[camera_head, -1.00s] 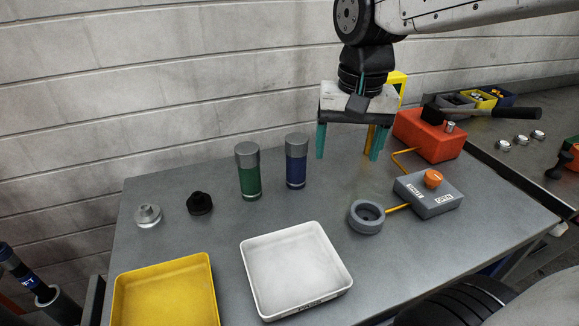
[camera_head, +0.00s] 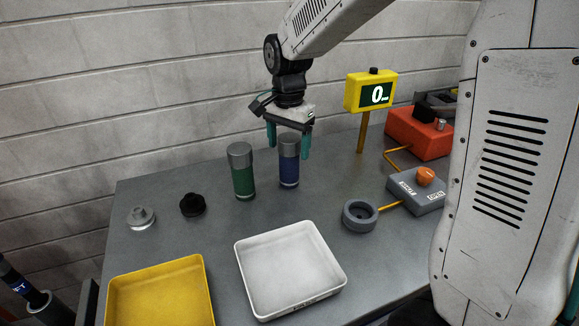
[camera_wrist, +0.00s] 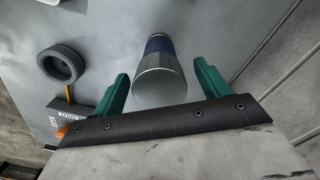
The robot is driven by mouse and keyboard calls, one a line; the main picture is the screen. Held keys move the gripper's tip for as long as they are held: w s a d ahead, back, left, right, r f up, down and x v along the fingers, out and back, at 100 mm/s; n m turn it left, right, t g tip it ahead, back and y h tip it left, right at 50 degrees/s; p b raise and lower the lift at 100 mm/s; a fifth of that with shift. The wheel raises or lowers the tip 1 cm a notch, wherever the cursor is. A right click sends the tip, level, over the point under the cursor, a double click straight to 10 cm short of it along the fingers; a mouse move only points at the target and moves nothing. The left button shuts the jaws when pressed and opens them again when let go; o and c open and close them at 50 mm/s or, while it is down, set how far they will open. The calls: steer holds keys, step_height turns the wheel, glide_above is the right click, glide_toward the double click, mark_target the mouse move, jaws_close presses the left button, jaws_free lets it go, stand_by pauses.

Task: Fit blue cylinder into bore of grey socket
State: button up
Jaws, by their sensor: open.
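The blue cylinder (camera_head: 289,165), with a grey cap, stands upright on the table. My gripper (camera_head: 288,150) is open above it, with its teal fingers on either side of the grey cap. In the wrist view the blue cylinder (camera_wrist: 159,72) shows between the two spread fingers (camera_wrist: 160,88), with gaps on both sides. The grey socket (camera_head: 360,215) is a round ring with a dark bore, lying on the table to the right of the cylinder. It also shows at the upper left in the wrist view (camera_wrist: 61,64), its bore empty.
A green cylinder (camera_head: 242,172) stands close left of the blue one. A white tray (camera_head: 334,286) and yellow tray (camera_head: 112,308) lie in front. A grey box with an orange knob (camera_head: 416,190) connects to the socket. A yellow display (camera_head: 360,92) stands behind.

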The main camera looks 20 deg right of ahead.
mark_target(289, 165)
steer(key=shift+d+f, duration=0.1)
steer(key=shift+f, duration=1.4)
steer(key=c, duration=1.5)
